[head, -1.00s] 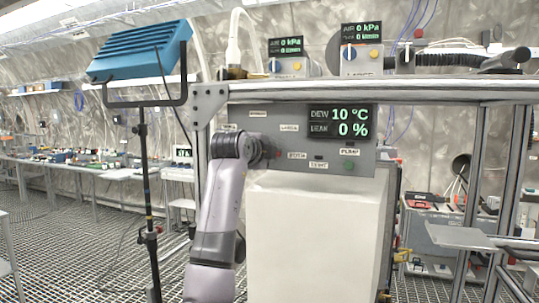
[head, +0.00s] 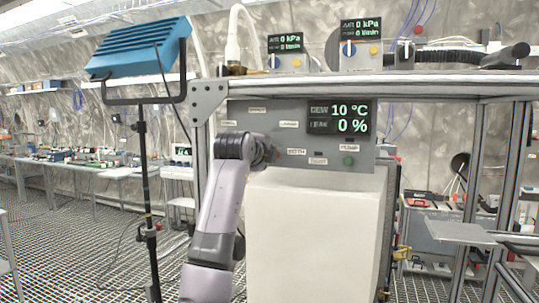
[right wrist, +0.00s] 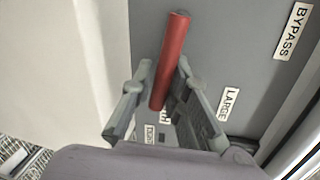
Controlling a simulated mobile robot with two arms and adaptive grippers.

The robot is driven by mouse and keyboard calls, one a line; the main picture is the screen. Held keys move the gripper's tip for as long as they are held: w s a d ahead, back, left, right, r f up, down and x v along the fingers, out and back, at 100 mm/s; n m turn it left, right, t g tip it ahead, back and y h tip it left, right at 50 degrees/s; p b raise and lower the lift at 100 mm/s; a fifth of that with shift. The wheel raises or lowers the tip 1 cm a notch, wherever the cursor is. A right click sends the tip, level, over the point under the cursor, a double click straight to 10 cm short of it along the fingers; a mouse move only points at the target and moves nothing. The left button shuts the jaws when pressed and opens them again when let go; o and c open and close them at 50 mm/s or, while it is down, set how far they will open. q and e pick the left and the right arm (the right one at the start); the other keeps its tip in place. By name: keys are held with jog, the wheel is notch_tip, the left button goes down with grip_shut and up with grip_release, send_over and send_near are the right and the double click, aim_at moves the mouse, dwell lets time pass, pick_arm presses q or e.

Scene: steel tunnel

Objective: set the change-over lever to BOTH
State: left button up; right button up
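The red change-over lever (right wrist: 172,50) is a round bar in the right wrist view, in front of a grey panel. My right gripper (right wrist: 164,63) has one finger on each side of it. A small gap shows on the left, and the right fingertip lies close against or over the bar. I cannot tell whether it touches. In the head view my right arm covers the lever and the fingers. The BOTH label (head: 297,152) is just right of my wrist, and the LARGE label (head: 289,125) is above it. LARGE also shows in the wrist view (right wrist: 229,103). My left gripper is out of view.
The panel (head: 340,160) carries a display reading 10 °C and 0 % (head: 338,118) and a green button (head: 348,161). A white box (head: 315,235) stands below it. A steel shelf edge (head: 400,87) runs above. A blue lamp on a stand (head: 140,47) is at left.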

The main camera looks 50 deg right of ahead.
jog(key=o, duration=0.4)
jog(key=shift+a, duration=0.1)
jog(key=v, duration=1.1)
jog(key=shift+s+a+r, duration=0.1)
jog(key=shift+s+a, duration=0.1)
jog(key=shift+a, duration=0.15)
